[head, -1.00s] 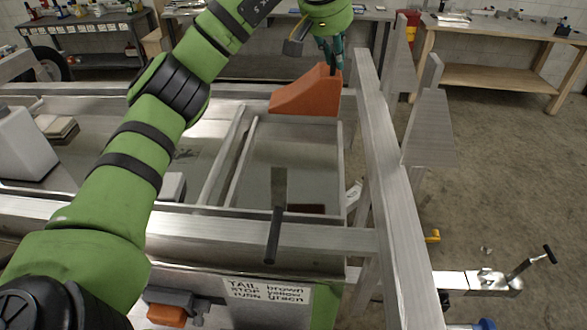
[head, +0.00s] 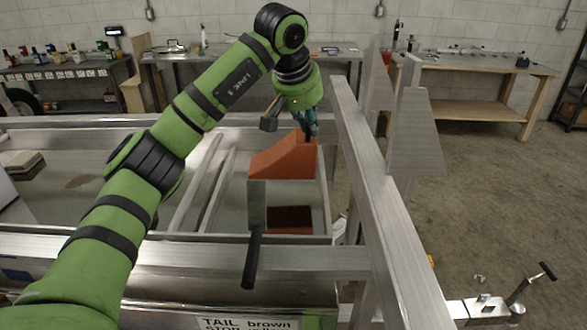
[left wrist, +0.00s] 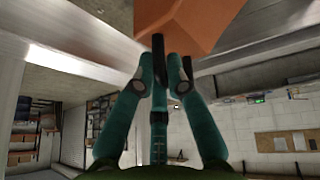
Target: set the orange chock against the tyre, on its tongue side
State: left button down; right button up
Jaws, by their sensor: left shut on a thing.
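The orange chock (head: 283,160) is a wedge with a sloped, curved face. It hangs in my left gripper (head: 308,134) above the trailer's open tray, its tall end to the right. In the left wrist view the chock (left wrist: 195,20) fills the top, and the teal fingers of the gripper (left wrist: 172,62) close on its edge. A dark red-brown patch (head: 290,220) shows on the tray below the chock; I cannot tell what it is. The tyre that the chock goes against cannot be made out in these views. My right gripper is not in view.
An aluminium trailer frame (head: 380,200) runs along the right of the tray, with tapered metal posts (head: 416,135) beside it. A tongue with a crank (head: 500,308) lies at lower right. Workbenches (head: 470,72) line the back wall. The floor (head: 500,200) at right is clear.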

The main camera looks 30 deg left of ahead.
aim_at(305, 143)
pick_arm(q)
notch_tip(305, 143, down, 3)
jog(key=shift+a+r, duration=0.1)
notch_tip(305, 143, down, 3)
jog(key=shift+f+p, duration=0.15)
jog(key=shift+p, duration=0.6)
jog(key=shift+f, duration=0.4)
jog(key=c, duration=1.2)
grip_release()
jog(key=shift+c, duration=0.2)
